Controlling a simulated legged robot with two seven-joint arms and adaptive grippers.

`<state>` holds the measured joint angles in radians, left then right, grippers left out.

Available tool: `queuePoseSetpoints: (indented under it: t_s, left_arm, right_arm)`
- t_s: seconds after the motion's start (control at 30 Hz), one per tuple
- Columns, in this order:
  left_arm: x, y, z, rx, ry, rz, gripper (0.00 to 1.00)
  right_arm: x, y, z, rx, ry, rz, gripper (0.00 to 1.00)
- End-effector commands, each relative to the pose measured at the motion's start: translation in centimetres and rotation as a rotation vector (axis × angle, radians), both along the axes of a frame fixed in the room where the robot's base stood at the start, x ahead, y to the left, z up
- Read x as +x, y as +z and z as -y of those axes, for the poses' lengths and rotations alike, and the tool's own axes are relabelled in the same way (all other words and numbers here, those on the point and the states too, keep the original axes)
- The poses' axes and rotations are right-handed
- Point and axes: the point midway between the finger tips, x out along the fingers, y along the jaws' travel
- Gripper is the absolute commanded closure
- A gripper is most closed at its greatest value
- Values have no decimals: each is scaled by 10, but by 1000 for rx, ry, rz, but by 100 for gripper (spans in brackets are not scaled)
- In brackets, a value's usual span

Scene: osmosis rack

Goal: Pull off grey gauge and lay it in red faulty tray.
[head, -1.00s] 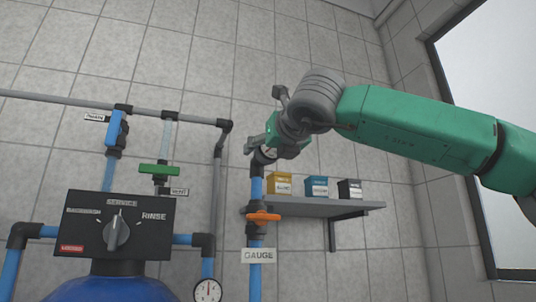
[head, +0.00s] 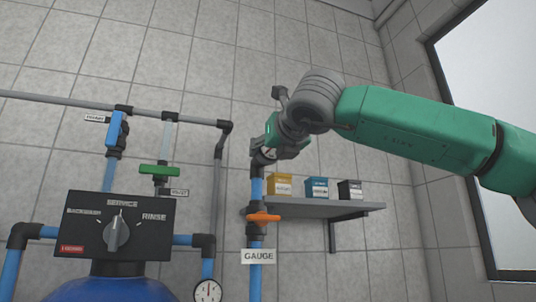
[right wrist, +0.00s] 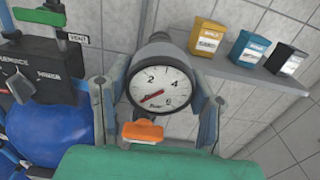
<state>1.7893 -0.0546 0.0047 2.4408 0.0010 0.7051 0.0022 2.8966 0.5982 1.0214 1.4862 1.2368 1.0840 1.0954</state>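The grey gauge (right wrist: 160,85), with a white round dial and a red needle, faces the right wrist camera. In the head view it is mostly hidden behind my right gripper (head: 270,150), at the top of the blue pipe above the orange valve handle (head: 263,217). In the right wrist view my right gripper (right wrist: 160,100) has a finger against each side of the gauge and looks shut on it. The gauge is still at the pipe; its joint is hidden. The red faulty tray and my left gripper are not in view.
A grey wall shelf (head: 350,207) with yellow, blue and black boxes stands just right of the pipe. A control head (head: 90,225) on a blue tank, a green valve handle (head: 160,169) and a second gauge (head: 208,291) are to the left. A GAUGE label (head: 259,256) hangs on the pipe.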

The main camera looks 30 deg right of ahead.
Motion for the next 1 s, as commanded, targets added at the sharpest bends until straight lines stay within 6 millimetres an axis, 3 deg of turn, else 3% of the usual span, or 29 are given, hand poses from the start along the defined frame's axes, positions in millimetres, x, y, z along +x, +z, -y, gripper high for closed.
queuePoseSetpoints:
  t_s: [1.0]
  left_arm:
    - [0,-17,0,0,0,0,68]
  right_arm:
    - [-37,0,-9,1,0,1,97]
